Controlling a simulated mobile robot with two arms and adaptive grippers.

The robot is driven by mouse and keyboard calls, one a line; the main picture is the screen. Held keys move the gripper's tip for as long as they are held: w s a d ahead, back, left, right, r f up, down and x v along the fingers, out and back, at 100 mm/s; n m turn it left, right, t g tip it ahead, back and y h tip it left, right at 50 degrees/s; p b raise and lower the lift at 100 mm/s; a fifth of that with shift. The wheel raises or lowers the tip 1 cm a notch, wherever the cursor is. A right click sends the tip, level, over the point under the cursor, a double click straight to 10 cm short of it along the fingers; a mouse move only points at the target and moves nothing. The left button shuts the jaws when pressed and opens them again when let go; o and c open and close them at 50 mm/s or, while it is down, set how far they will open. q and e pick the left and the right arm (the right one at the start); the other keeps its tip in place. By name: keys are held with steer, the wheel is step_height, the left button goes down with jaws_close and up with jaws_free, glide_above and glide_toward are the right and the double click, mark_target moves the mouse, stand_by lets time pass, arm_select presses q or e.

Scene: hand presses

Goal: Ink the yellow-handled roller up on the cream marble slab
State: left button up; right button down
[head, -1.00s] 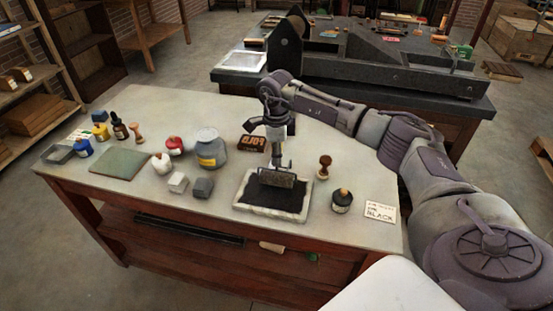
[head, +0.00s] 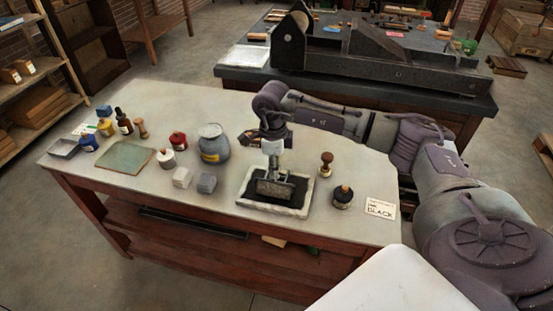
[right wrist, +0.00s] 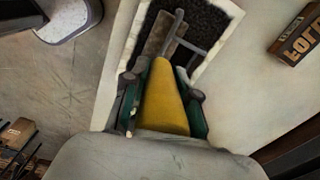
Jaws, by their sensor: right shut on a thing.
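My right gripper (head: 272,152) is shut on the yellow handle (right wrist: 165,100) of the roller, whose drum (head: 275,188) shows below it in the head view. The handle points down from the gripper, and a grey metal frame (right wrist: 190,38) joins it to the drum. The drum lies over the black ink in the middle of the cream marble slab (head: 243,204). It looks to be resting on the ink, but contact is hard to confirm. The slab's pale rim also shows in the right wrist view (right wrist: 219,68). My left gripper is out of view.
A wooden-handled stamp (head: 326,164), a dark ink jar (head: 343,196) and a BLACK card (head: 381,208) stand right of the slab. A dark lettered block (right wrist: 297,36) is near the gripper.

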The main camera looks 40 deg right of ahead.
steer(key=shift+s+a, duration=0.35)
steer(key=shift+a, duration=0.05)
